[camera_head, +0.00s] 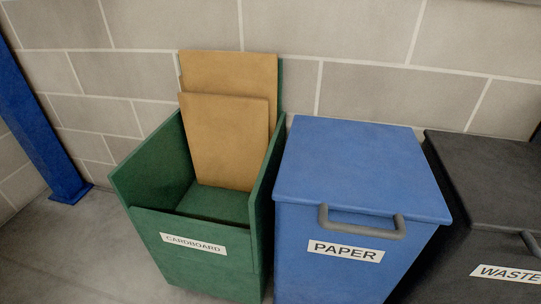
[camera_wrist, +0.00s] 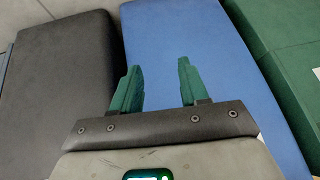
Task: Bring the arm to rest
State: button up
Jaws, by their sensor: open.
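My gripper (camera_wrist: 157,88) shows in the wrist view with its two green fingers spread apart and nothing between them. It is over the blue paper bin (camera_wrist: 215,60), with the dark waste bin (camera_wrist: 60,80) to its left and the green cardboard bin (camera_wrist: 290,70) to its right in that view. My arm and gripper do not show in the head view.
In the head view stand an open green cardboard bin (camera_head: 150,170) holding flat brown sheets (camera_head: 228,135), a closed blue paper bin (camera_head: 360,165) with a grey handle (camera_head: 362,229), and a black waste bin (camera_head: 490,185). A blue post (camera_head: 40,110) stands left. Floor (camera_head: 80,245) beside it is clear.

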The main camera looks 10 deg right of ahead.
jog(key=s+d+n+g, duration=0.15)
jog(key=s+g, duration=0.35)
jog(key=s, duration=0.5)
notch_tip(320, 180, up, 36)
jog(key=p, duration=3.6)
jog(key=shift+n, duration=0.35)
jog(key=shift+w+f, duration=0.1)
jog(key=shift+w, duration=0.05)
jog(key=shift+c, duration=0.2)
